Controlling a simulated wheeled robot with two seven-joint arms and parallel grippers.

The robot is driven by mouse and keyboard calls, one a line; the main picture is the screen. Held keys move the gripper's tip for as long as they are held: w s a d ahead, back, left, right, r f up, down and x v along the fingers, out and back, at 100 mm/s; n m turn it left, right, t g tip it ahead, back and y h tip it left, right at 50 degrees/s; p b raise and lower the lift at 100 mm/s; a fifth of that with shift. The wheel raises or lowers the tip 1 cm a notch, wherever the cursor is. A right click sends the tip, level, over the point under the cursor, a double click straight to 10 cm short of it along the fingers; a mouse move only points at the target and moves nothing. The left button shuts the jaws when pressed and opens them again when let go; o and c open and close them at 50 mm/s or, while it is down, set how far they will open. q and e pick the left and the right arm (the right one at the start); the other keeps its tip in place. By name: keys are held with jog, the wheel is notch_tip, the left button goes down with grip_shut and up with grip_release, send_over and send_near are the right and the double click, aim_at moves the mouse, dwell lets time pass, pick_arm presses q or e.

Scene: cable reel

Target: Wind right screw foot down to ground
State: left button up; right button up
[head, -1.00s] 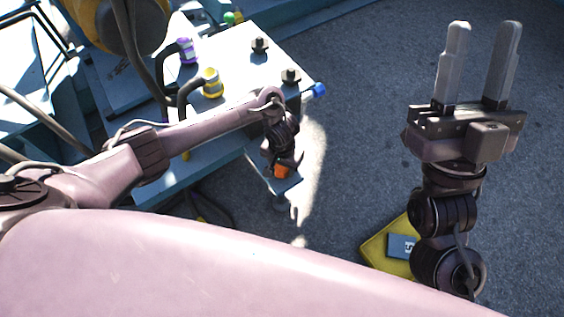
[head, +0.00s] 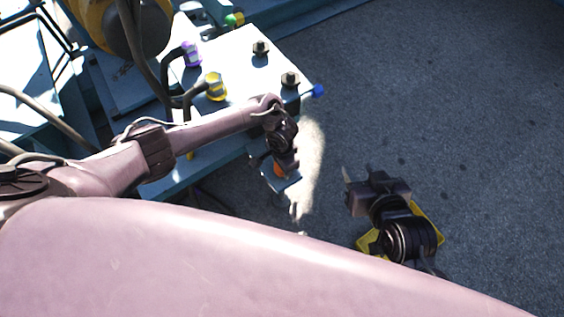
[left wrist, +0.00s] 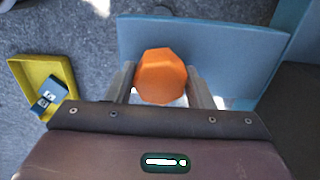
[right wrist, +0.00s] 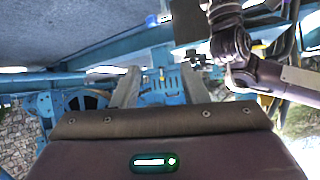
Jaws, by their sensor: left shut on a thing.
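The orange screw foot knob (head: 279,171) is partly hidden behind my left wrist in the head view. In the left wrist view the eight-sided orange knob (left wrist: 161,76) sits between the two fingers. My left gripper (left wrist: 161,88) is shut on it, one finger on each side. A blue-grey bracket plate (left wrist: 225,50) lies beside the knob. In the head view a blue plate (head: 286,183) shows below the knob. The foot's contact with the ground is too small to tell. My right gripper (head: 358,174) is open and empty, over the floor right of the bench.
A white-topped bench (head: 235,60) carries yellow (head: 215,88) and purple (head: 192,53) connectors and black knobs. A blue knob (head: 318,90) sticks out at its right corner. A yellow tray (left wrist: 22,70) with a blue-grey device (left wrist: 52,90) lies on the floor. The upper right floor is clear.

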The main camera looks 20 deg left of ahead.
pick_arm(q)
jog(key=m+p, duration=0.1)
jog(key=m, duration=0.2)
jog(key=shift+m, duration=0.4)
jog(key=m, duration=0.2)
jog(key=shift+m, duration=0.3)
jog(key=m, duration=0.2)
jog(key=shift+m, duration=0.4)
jog(key=m, duration=0.3)
jog(key=shift+m, duration=2.3)
pick_arm(e)
jog(key=s+d+f+g+h, duration=0.1)
jog(key=s+f+g, duration=0.2)
jog(key=s+f, duration=0.1)
jog(key=shift+s+f, duration=0.3)
jog(key=shift+f, duration=0.1)
